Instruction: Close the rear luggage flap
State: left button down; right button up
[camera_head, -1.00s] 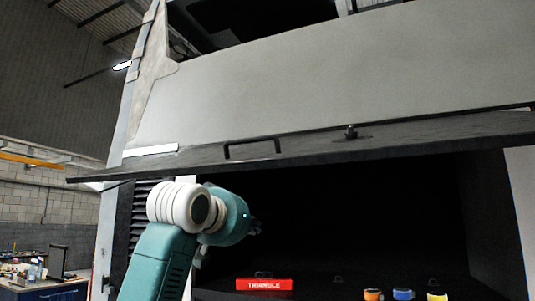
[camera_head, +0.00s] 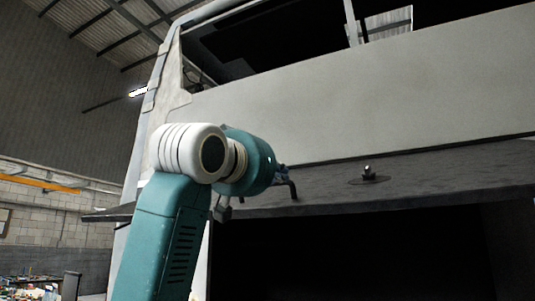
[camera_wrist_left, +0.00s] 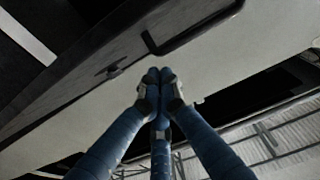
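The rear luggage flap (camera_head: 430,182) stands raised, its dark underside showing above the dark luggage opening (camera_head: 350,255). A latch knob (camera_head: 369,173) sticks out of the flap. The black pull handle (camera_head: 293,190) shows only in part beside my left gripper (camera_head: 283,177), whose wrist hides the rest. In the left wrist view the handle (camera_wrist_left: 195,33) lies just beyond the tips of my left gripper (camera_wrist_left: 160,75). Its blue fingers are together with nothing seen between them; I cannot tell whether they touch the flap. My right gripper is not in view.
The pale coach rear panel (camera_head: 350,110) rises above the flap, with a dark window opening (camera_head: 270,40) higher up. A cluttered bench (camera_head: 35,288) stands far back at the lower left, near a block wall (camera_head: 50,215).

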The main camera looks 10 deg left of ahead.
pick_arm(q)
jog(key=f, duration=0.1)
jog(key=w+f, duration=0.1)
jog(key=w+f+p, duration=0.1)
jog(key=shift+d+f, duration=0.25)
jog(key=shift+f, duration=0.15)
jog(key=shift+s+f, duration=0.1)
